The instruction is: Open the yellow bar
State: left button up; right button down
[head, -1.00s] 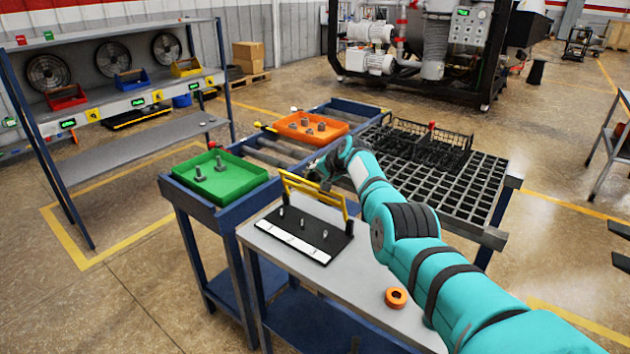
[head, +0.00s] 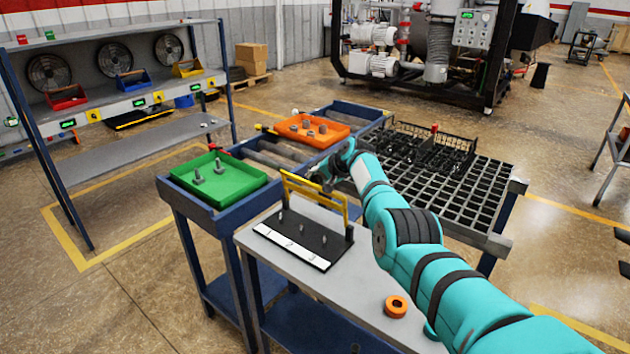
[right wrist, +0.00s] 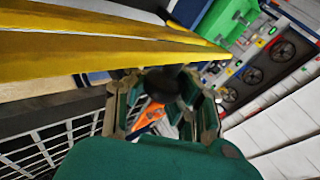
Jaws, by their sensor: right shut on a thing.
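The yellow bar (head: 297,184) is a frame standing raised along the back edge of a black fixture (head: 338,243) with a white strip numbered 1, 2, 3. Several small pegs stand on the fixture. In the right wrist view the bar (right wrist: 110,55) crosses the upper left as two yellow rails, close to my right gripper's fingers (right wrist: 165,115). My left gripper is not in view.
An orange ring (head: 396,306) lies on the grey table (head: 345,290). A green tray (head: 235,187) and an orange tray (head: 338,128) with metal parts stand behind the fixture. A black grid table (head: 465,200) with wire baskets is to the right, beyond my arm.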

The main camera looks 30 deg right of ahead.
jog(key=c, duration=1.8)
grip_release()
jog(key=shift+d+r, duration=0.55)
jog(key=o, duration=0.7)
jog(key=shift+s+d+r, duration=0.2)
jog(key=shift+s+r, duration=0.05)
jog(key=shift+s, duration=0.5)
jog(key=shift+o, duration=0.6)
jog(key=shift+a+f, duration=0.1)
jog(key=a+v, duration=0.1)
jog(key=v, duration=1)
jog(key=shift+s+d, duration=0.15)
jog(key=shift+d, duration=0.25)
